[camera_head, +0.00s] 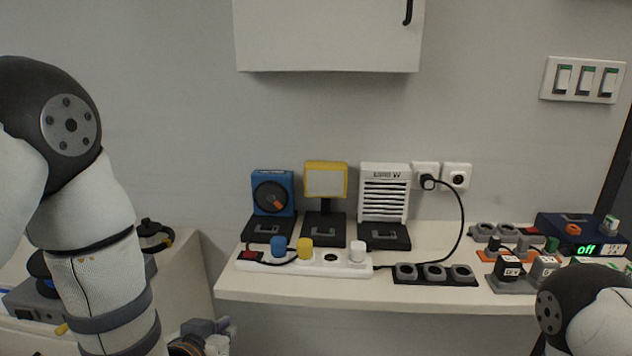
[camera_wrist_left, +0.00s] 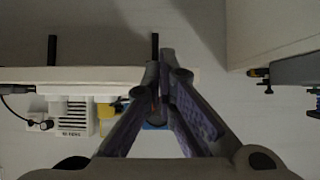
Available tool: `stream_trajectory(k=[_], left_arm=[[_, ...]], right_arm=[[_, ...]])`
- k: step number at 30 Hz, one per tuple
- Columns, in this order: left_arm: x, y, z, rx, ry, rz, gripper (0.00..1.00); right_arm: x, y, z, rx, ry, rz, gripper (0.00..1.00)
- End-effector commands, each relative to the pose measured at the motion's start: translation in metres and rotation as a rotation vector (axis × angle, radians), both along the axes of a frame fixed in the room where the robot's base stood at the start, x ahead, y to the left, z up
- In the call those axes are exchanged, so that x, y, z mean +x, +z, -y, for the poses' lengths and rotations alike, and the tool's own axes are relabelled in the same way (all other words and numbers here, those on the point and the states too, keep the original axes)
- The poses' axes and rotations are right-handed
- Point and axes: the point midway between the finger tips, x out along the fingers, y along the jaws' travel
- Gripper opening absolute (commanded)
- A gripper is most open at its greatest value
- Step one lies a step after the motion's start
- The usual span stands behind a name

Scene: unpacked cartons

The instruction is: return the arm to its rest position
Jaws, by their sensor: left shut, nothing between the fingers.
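My left arm comes down the left side of the head view, with its elbow high and its forearm pointing down. My left gripper (camera_head: 207,333) shows small and partly cut off at the bottom edge, left of and apart from the white table. In the left wrist view the fingers of the left gripper (camera_wrist_left: 164,62) come together at the tips, with nothing between them. Part of my right arm shows at the lower right of the head view; its gripper is out of the picture.
The white table (camera_head: 290,286) holds a blue fan (camera_head: 270,193), a yellow lamp (camera_head: 326,180), a white heater (camera_head: 383,190) and a power strip (camera_head: 310,263) with plugs. A wall cabinet (camera_head: 328,35) hangs above. A second surface with dark items stands behind my left arm.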

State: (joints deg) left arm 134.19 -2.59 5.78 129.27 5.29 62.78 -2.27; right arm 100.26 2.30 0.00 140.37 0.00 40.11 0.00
Motion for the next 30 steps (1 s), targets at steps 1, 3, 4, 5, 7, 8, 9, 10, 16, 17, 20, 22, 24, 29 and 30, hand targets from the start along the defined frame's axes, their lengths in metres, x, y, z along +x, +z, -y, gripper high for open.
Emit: stream_trajectory(k=[1,3,4,5,7,8,9,10,16,17,20,22,24,29,30], left_arm=[[-0.033,-0.04,-0.005,0.001,0.005,-0.131,0.0],[-0.085,-0.088,-0.013,0.002,0.01,-0.313,0.0],[-0.109,-0.106,-0.016,0.002,0.012,-0.392,0.0],[-0.134,-0.122,-0.019,0.003,0.015,-0.471,0.0],[-0.196,-0.152,-0.025,0.004,0.023,-0.654,0.0],[-0.222,-0.162,-0.028,0.004,0.025,-0.729,0.0],[-0.256,-0.171,-0.031,0.005,0.028,-0.822,0.0],[-0.279,-0.176,-0.033,0.005,0.032,-0.887,0.0],[-0.376,-0.182,-0.04,0.005,0.045,-1.153,0.0],[-0.381,-0.181,-0.041,0.005,0.046,-1.167,0.0],[-0.387,-0.181,-0.041,0.005,0.047,-1.186,0.0],[-0.387,-0.181,-0.041,0.005,0.047,-1.184,0.0],[-0.386,-0.181,-0.041,0.005,0.047,-1.183,0.0],[-0.386,-0.181,-0.041,0.005,0.046,-1.181,0.0],[-0.385,-0.181,-0.041,0.005,0.046,-1.181,0.0]], right_arm=[[0.0,0.0,0.0,0.0,0.0,-0.002,0.51],[0.0,0.0,0.0,0.0,0.0,-0.002,0.51],[0.0,0.0,0.0,0.0,0.0,-0.002,0.51],[0.0,0.0,0.0,0.0,0.0,-0.001,0.51],[0.0,0.0,0.0,0.0,0.0,-0.001,0.51],[0.0,0.0,0.0,0.0,0.0,-0.001,0.51],[0.0,0.0,0.0,0.0,0.0,-0.001,0.51],[0.0,0.0,0.0,0.0,0.0,-0.001,0.51],[0.0,0.0,0.0,0.0,0.0,0.0,0.51],[0.0,0.0,0.0,0.0,0.0,0.0,0.51],[0.0,0.0,0.0,0.0,0.0,0.0,0.51],[0.0,0.0,0.0,0.0,0.0,0.0,0.51],[0.0,0.0,0.0,0.0,0.0,0.0,0.51],[0.0,0.0,0.0,0.0,0.0,-0.001,0.51],[0.0,0.0,0.0,0.0,0.0,-0.001,0.51]])
